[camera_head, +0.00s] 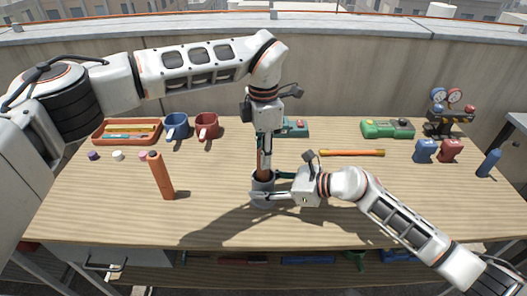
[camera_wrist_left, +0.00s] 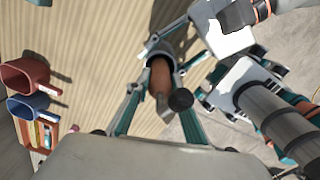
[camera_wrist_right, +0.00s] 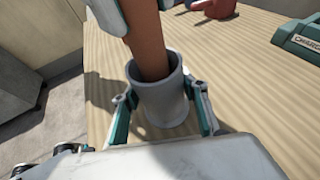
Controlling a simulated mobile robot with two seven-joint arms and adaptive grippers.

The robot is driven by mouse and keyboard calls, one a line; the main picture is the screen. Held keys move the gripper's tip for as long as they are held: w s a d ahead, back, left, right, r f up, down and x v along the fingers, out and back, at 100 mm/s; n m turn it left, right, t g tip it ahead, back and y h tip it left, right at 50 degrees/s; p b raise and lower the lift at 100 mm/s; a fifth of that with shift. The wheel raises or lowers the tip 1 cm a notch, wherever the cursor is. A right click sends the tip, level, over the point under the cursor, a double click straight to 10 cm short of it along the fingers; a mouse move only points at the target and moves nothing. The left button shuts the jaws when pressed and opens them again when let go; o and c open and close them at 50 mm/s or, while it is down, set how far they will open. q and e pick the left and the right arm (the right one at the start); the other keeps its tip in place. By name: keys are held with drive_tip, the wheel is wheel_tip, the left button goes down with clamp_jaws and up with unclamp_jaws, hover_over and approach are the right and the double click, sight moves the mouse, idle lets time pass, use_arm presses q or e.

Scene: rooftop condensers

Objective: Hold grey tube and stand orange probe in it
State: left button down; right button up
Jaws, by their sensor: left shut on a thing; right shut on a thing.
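The grey tube (camera_head: 262,192) stands upright on the wooden table near its middle. My right gripper (camera_head: 266,185) is shut around the tube from the right; its fingers sit on both sides of the tube (camera_wrist_right: 163,108) in the right wrist view. My left gripper (camera_head: 265,152) points down above the tube and is shut on the orange probe (camera_head: 262,168). In the right wrist view the lower part of the probe (camera_wrist_right: 148,50) is inside the tube's mouth, leaning slightly. Its lower end is hidden by the tube wall, so I cannot tell how deep it sits.
An orange cylinder (camera_head: 161,176) stands to the left. Behind are an orange tray (camera_head: 97,138), blue mug (camera_head: 177,126), red mug (camera_head: 207,126), yellow-orange rod (camera_head: 352,153), green device (camera_head: 388,128) and gauges (camera_head: 455,96). The table's front left is clear.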

use_arm(q)
drive_tip(key=shift+f, duration=0.2)
idle(0.4)
drive_tip(key=c, duration=1.7)
unclamp_jaws()
wheel_tip(320, 180, up, 12)
use_arm(e)
drive_tip(key=o, duration=1.7)
drive_tip(key=shift+c, duration=0.2)
